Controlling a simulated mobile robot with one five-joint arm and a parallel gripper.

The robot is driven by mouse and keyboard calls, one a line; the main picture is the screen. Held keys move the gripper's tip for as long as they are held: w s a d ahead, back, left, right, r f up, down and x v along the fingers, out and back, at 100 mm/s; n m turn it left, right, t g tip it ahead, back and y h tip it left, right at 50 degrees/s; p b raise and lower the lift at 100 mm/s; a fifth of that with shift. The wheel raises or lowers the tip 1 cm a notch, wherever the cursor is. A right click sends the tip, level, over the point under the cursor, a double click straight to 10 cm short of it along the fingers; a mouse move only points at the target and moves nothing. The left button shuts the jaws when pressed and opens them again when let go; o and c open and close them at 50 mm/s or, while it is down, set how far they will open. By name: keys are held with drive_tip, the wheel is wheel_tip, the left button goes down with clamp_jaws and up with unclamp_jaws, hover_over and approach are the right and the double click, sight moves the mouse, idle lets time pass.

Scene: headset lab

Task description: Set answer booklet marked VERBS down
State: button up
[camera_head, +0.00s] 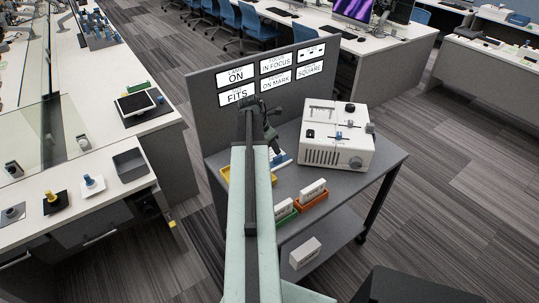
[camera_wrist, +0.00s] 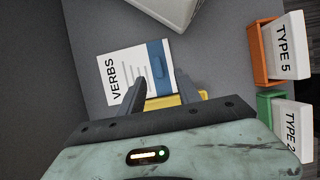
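The answer booklet marked VERBS (camera_wrist: 112,72) is white with a blue band and a small blue raised piece on it. In the wrist view it lies just beyond my fingertips and seems flat on the grey cart top. In the head view part of it shows as a white and blue shape (camera_head: 283,161) beside my arm. My gripper (camera_wrist: 166,92) is open, its two dark fingers apart with nothing between their tips. The left finger overlaps the booklet's lower edge in the picture. A yellow tray (camera_wrist: 160,102) shows between and behind the fingers, and also in the head view (camera_head: 227,174).
A white machine (camera_head: 335,152) stands on the cart (camera_head: 386,158). An orange tray (camera_head: 312,203) and a green tray (camera_head: 285,218) hold white boxes marked TYPE 5 and TYPE 2. An upright grey panel with sign cards (camera_head: 236,76) edges the cart. Another white box (camera_head: 304,254) sits on the lower shelf.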

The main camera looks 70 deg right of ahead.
sight(277, 157)
drive_tip(key=b+x, duration=0.4)
drive_tip(key=x, duration=0.1)
drive_tip(key=w+b+x, duration=0.1)
drive_tip(key=b+x, duration=0.2)
drive_tip(key=shift+f, duration=0.1)
clamp_jaws()
